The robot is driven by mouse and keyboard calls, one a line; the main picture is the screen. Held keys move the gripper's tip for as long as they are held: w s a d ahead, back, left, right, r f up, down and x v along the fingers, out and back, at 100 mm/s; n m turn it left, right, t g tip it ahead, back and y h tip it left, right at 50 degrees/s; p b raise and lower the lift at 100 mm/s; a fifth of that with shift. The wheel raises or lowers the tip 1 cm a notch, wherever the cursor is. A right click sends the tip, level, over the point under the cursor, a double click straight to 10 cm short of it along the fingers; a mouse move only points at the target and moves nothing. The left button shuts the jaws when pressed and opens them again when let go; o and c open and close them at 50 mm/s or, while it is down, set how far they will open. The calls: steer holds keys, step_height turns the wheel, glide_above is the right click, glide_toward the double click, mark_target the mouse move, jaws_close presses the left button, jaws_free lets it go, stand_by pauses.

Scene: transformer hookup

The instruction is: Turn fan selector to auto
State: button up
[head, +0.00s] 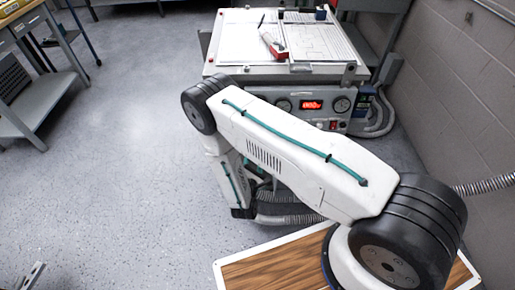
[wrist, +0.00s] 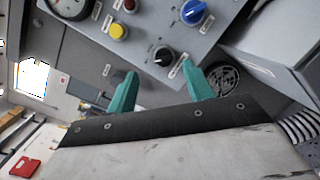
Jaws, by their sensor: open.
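In the wrist view, my gripper (wrist: 160,70) is open, with its two teal fingers spread and nothing between them. A black rotary knob (wrist: 163,56) with a pale pointer mark sits on the grey panel (wrist: 148,20), just beyond the gap between the fingertips. The fingers look apart from it. A blue rotary knob (wrist: 193,12) is above and right of the black one. Small labels lie beside the knobs, but I cannot read them, so which knob is the fan selector is not clear. In the head view my arm hides most of the gripper.
A yellow button (wrist: 118,31) and a red button (wrist: 129,5) are left of the knobs, near a round gauge (wrist: 70,5). In the head view, the machine's red display (head: 312,104) shows beyond my arm. Grey hoses (head: 378,125) run along its right side.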

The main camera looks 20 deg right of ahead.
steer(key=x, duration=0.7)
steer(key=shift+w+f+y, duration=0.25)
steer(key=shift+f+y, duration=0.05)
steer(key=shift+f, duration=0.15)
steer(key=c, duration=1)
